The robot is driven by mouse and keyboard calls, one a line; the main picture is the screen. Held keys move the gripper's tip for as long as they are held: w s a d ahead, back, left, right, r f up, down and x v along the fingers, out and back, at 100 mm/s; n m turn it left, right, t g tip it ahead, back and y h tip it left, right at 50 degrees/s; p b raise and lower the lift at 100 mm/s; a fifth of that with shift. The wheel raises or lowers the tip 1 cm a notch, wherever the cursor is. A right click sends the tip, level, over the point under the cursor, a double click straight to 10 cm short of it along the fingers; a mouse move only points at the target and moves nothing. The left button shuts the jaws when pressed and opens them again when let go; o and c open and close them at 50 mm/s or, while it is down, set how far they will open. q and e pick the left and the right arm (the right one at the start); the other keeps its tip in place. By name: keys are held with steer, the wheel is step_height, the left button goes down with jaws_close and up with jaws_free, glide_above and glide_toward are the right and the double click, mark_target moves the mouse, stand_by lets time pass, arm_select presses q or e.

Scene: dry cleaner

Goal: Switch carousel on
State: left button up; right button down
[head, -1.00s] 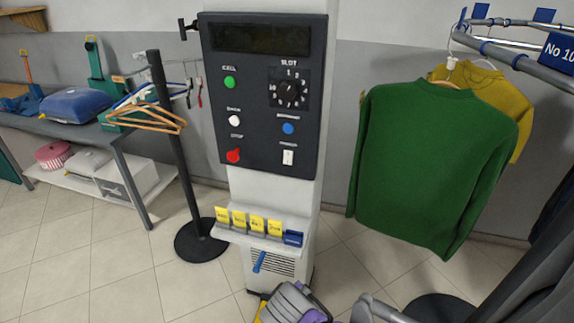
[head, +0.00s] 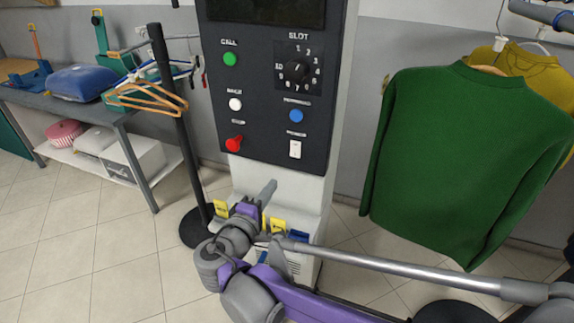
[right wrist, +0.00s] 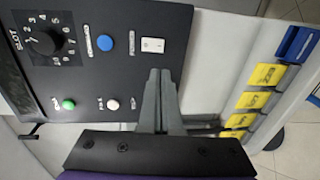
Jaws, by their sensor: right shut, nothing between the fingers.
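The black control panel (head: 262,100) stands on a white column and carries a dark display, a slot dial (head: 298,70), a green call button (head: 230,59), a white button (head: 235,104), a blue button (head: 296,116), a red stop knob (head: 234,144) and a white rocker switch (head: 295,149). My right gripper (head: 269,188) is shut and empty, just below the panel in the head view. In the right wrist view its fingertips (right wrist: 160,74) point toward the rocker; contact is unclear. My left gripper is out of view.
A ledge with yellow tags (right wrist: 258,100) and a blue holder (right wrist: 298,43) sits below the panel. A green sweater (head: 468,150) hangs at right, near my arm. A black stand (head: 178,115) with wooden hangers is at left, before a table (head: 125,116).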

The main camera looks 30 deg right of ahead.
mark_target(294, 155)
steer(key=x, duration=1.4)
steer(key=shift+w+d+f, duration=0.1)
steer(key=shift+d, duration=0.1)
steer(key=shift+a, duration=0.1)
